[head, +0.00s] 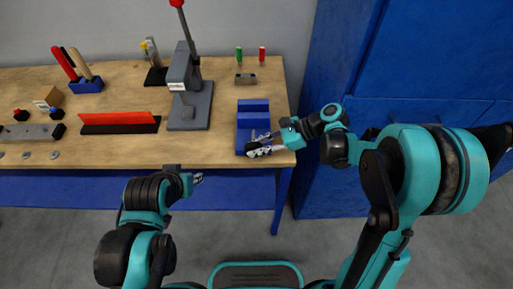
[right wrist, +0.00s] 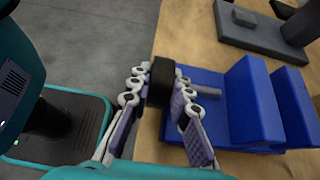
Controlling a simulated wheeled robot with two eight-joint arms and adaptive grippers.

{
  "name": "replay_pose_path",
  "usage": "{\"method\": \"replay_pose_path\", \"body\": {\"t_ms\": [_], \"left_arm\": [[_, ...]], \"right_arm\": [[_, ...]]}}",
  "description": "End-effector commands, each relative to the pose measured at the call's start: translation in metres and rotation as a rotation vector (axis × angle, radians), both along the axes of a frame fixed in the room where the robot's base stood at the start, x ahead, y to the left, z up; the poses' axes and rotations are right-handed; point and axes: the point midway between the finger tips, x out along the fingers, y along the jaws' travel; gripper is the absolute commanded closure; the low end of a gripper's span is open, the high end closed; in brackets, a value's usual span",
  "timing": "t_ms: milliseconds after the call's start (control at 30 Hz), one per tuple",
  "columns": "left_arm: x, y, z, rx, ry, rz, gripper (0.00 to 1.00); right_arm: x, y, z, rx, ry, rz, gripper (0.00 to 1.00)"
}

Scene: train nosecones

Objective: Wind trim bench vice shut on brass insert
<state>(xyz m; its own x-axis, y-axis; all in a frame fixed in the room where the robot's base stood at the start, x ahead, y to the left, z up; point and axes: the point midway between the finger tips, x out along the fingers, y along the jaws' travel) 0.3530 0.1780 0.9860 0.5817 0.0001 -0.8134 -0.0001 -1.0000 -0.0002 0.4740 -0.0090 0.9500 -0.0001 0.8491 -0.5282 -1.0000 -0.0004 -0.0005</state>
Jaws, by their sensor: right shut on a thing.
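The blue bench vice (head: 253,105) sits near the right front corner of the wooden bench. In the right wrist view its two upright blue jaws (right wrist: 254,100) stand with a narrow gap between them. I cannot make out a brass insert in that gap. My right gripper (head: 262,148) is at the vice's front end.
A grey lever press (head: 188,118) stands left of the vice. Behind the vice are a small brownish-grey block (head: 246,78) and green and red upright pieces. Red and black strips (head: 120,123) lie further left. Blue cabinets (head: 430,70) stand close on the right.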

Motion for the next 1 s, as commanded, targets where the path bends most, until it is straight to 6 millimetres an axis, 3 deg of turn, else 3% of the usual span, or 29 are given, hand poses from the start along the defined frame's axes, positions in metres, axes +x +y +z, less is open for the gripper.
{"method": "replay_pose_path", "body": {"t_ms": [200, 233, 300, 667, 767, 1000], "left_arm": [[0.000, 0.000, 0.000, 0.000, 0.000, 0.000, 0.63], [0.000, 0.000, 0.000, 0.000, 0.000, 0.000, 0.63], [0.000, 0.000, 0.000, 0.000, 0.000, 0.000, 0.63], [0.000, 0.000, 0.000, 0.000, 0.000, 0.000, 0.63], [0.000, 0.000, 0.000, 0.000, 0.000, 0.000, 0.63], [0.000, 0.000, 0.000, 0.000, 0.000, 0.000, 0.63]], "right_arm": [[0.000, 0.000, 0.000, -0.001, 0.000, 0.000, 1.00], [0.000, 0.000, 0.000, -0.001, 0.000, 0.000, 0.79], [0.000, 0.000, 0.000, -0.001, 0.000, 0.000, 0.60], [0.000, -0.003, 0.002, -0.001, 0.000, -0.001, 0.60], [0.001, -0.012, 0.007, -0.002, 0.001, -0.004, 0.60], [0.000, -0.056, 0.034, -0.002, 0.000, -0.005, 0.60]]}}
